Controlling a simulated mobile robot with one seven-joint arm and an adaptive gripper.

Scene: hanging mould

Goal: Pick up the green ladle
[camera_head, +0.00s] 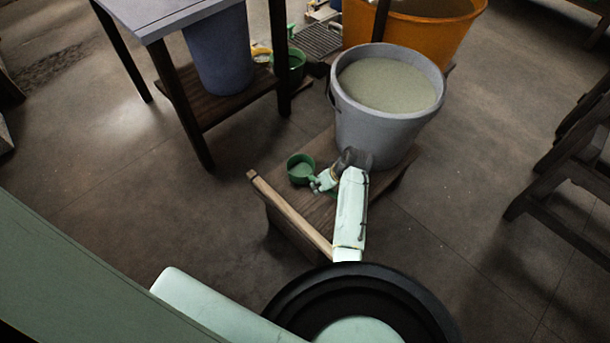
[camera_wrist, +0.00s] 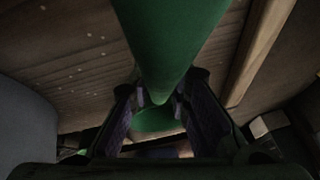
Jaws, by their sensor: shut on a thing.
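The green ladle (camera_head: 300,168) is on the low wooden stand in the head view, its round cup at the left of my gripper (camera_head: 319,183). In the wrist view a long green part of the ladle (camera_wrist: 168,45) runs from the top edge down between the two fingers of my gripper (camera_wrist: 160,105). The fingers are shut on it. More green shows just beyond the fingertips. I cannot tell whether the ladle touches the stand. My wrist and arm hide part of the ladle in the head view.
A grey bucket of pale liquid (camera_head: 345,120) stands on the wooden stand (camera_head: 330,215), close behind my gripper. An orange tub (camera_head: 455,42) is behind it. A table (camera_head: 150,18) with a blue-grey bin (camera_head: 220,55) below is at upper left. Dark wooden furniture (camera_head: 560,185) is at right.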

